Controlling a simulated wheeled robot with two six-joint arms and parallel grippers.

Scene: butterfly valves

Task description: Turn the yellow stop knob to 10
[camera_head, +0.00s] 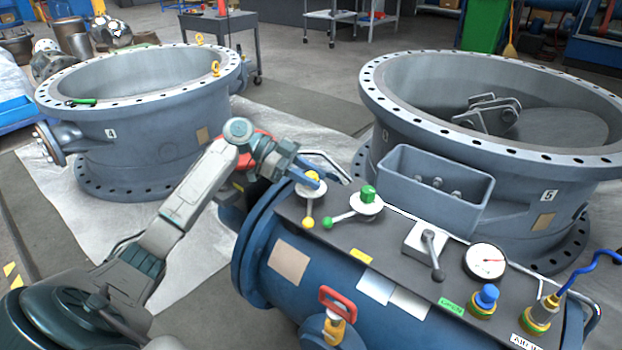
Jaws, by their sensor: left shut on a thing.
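The yellow stop knob (313,175) stands on a round white dial (316,192) at the far left end of the dark panel (375,237) on the blue pipe body. A pointer arm with a yellow ball (308,223) reaches from the dial towards the front of the panel. My left gripper (315,180) is shut on the yellow knob, coming in from the left, and its fingers partly cover the knob and dial. Dial numbers are too small to read. My right gripper is not in view.
A green knob (368,194) on a white dial, with a green ball arm (327,223), is close to the right. A grey lever (433,255), a gauge (485,262) and a blue knob (487,296) follow. Large grey valve bodies (150,150) stand behind.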

